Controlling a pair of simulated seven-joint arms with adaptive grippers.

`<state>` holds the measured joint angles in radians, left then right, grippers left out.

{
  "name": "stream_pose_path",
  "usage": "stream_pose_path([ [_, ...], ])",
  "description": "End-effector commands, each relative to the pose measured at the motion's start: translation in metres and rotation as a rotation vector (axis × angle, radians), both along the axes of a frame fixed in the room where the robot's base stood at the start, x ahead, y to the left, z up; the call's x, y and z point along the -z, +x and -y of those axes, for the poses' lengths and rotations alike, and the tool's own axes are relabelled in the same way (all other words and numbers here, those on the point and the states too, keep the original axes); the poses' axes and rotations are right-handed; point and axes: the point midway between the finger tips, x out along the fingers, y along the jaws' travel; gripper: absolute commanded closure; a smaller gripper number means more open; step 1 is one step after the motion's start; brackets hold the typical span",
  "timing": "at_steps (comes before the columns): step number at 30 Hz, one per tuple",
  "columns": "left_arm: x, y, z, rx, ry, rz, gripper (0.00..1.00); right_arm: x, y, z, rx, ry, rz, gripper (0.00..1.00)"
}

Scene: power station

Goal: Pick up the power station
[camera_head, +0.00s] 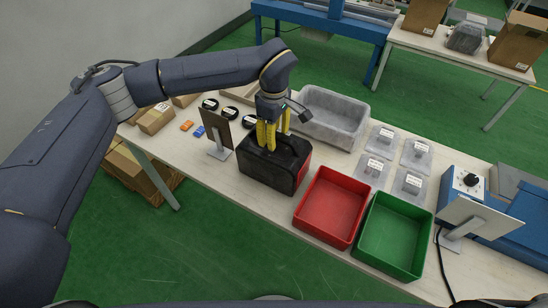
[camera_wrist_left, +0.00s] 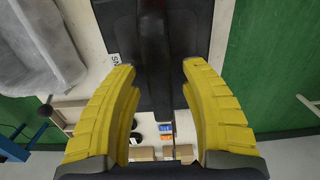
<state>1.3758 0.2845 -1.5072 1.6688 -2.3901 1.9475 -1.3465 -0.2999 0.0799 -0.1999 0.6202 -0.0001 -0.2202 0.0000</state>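The power station (camera_head: 274,168) is a black box with red at its end, standing on the table left of the red bin. In the left wrist view its dark top (camera_wrist_left: 190,40) and a raised black handle bar (camera_wrist_left: 153,50) fill the upper middle. My left gripper (camera_head: 267,138) points down over its top in the head view. In the left wrist view the yellow fingers of this gripper (camera_wrist_left: 158,75) are spread wide on either side of the handle and do not touch it. My right gripper is not in view.
A red bin (camera_head: 303,215) and a green bin (camera_head: 358,245) stand right of the power station. A grey tub (camera_head: 360,120) is behind. A small stand with a dark plate (camera_head: 214,128) is close on the left. Clear plastic packs (camera_head: 380,140) lie to the right.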

Motion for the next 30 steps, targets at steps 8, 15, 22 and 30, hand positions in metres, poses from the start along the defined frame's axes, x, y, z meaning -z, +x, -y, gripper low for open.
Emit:
stream_pose_path([
  [8,-0.0002,0.0,0.0,0.0,0.0,0.0,0.89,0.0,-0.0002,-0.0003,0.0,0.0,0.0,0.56],
  [15,-0.0001,-0.0001,0.0,0.0,0.0,0.0,1.0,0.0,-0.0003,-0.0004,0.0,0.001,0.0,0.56],
  [22,-0.003,0.0012,0.0008,0.0,-0.003,0.004,1.0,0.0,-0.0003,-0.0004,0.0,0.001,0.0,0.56],
  [30,-0.0094,0.0017,0.0006,0.0,-0.002,0.006,1.0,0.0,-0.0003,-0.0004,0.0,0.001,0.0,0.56],
])
